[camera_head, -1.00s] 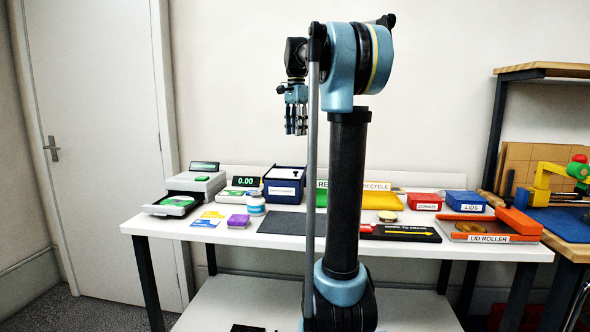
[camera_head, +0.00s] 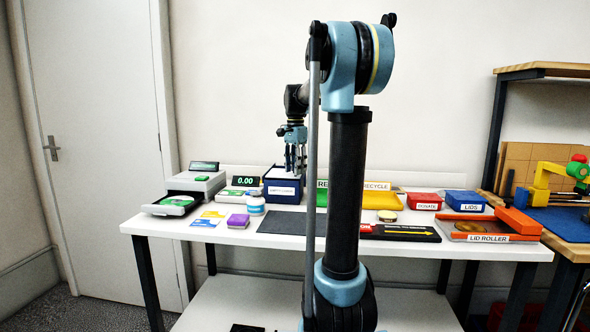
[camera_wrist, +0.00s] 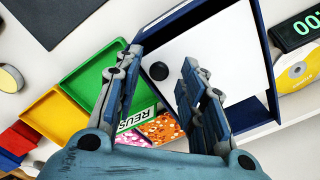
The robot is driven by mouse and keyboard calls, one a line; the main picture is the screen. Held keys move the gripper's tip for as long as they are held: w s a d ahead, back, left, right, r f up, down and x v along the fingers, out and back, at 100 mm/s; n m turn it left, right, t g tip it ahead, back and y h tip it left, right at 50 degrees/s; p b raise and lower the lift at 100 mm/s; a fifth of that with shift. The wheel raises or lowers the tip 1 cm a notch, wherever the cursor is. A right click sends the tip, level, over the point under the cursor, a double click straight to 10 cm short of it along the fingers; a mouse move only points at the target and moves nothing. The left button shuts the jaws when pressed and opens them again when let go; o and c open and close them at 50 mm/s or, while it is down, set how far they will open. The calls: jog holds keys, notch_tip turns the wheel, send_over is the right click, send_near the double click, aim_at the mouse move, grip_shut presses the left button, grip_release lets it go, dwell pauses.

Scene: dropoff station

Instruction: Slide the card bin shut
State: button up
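The card bin (camera_head: 283,191) is a dark blue box with a white label on its front, at the back of the table left of centre. In the wrist view, the bin's blue wall (camera_wrist: 265,50) frames a white sliding lid (camera_wrist: 205,45) with a round black knob (camera_wrist: 158,71). A dark blue gap shows beside the lid at lower right. My gripper (camera_head: 295,160) is just above the bin, pointing down. In the wrist view my gripper (camera_wrist: 160,68) is open, with the knob appearing between its fingertips. Contact with the knob cannot be told.
A price display (camera_head: 245,182) and a disc drawer unit (camera_head: 190,190) stand left of the bin. A green tray (camera_wrist: 85,90) and a yellow tray (camera_wrist: 55,115) lie on its other side. A dark mat (camera_head: 290,223) lies in front. My arm column hides part of the table.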

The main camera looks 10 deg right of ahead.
jog(key=shift+f, duration=0.1)
grip_shut()
jog(key=shift+s+a, duration=0.2)
jog(key=shift+s, duration=0.35)
jog(key=shift+s+a, duration=0.15)
jog(key=shift+s, duration=0.4)
grip_release()
notch_tip(320, 180, up, 12)
dwell(0.4)
